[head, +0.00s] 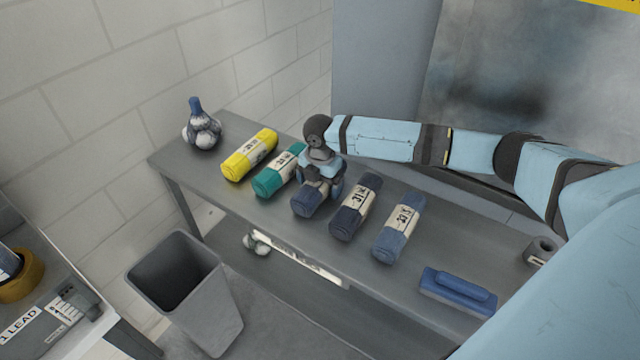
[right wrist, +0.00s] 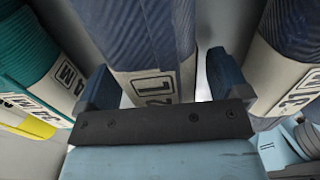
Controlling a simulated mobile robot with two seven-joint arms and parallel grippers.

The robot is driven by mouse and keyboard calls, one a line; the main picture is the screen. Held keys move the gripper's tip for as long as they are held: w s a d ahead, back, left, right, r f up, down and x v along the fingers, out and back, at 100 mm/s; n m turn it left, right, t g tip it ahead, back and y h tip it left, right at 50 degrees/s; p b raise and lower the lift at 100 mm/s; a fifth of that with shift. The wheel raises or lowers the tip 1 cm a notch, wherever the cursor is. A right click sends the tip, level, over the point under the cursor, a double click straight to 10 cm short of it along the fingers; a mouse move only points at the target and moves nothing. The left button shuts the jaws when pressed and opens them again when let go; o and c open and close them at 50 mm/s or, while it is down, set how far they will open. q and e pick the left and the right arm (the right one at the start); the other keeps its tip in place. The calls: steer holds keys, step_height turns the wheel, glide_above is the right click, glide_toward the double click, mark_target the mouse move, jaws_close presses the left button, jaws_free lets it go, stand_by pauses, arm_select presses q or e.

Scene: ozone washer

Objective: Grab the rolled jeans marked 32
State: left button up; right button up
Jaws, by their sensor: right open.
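Several rolled garments with pale labels lie in a row on the grey bench. A blue roll (head: 306,204) lies under my right gripper (head: 321,187), which hides much of it. In the right wrist view that roll (right wrist: 145,35) lies between the two open fingers (right wrist: 162,85); its label shows what looks like a 2, partly covered by the gripper. A dark navy roll (head: 352,215) beside it seems marked 31, and it shows in the right wrist view (right wrist: 295,35). A lighter blue roll (head: 398,235) is further right; its number is unclear. My left gripper is out of view.
A teal roll (head: 274,178) and a yellow roll (head: 243,165) lie left of the gripper. A blue-necked bundle (head: 202,135) stands at the bench's far left corner. A blue brush-like block (head: 457,291) lies to the right. A grey bin (head: 205,300) stands in front.

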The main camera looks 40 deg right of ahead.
steer(key=c, duration=1)
steer(key=shift+c, duration=1.1)
steer(key=shift+r, duration=0.15)
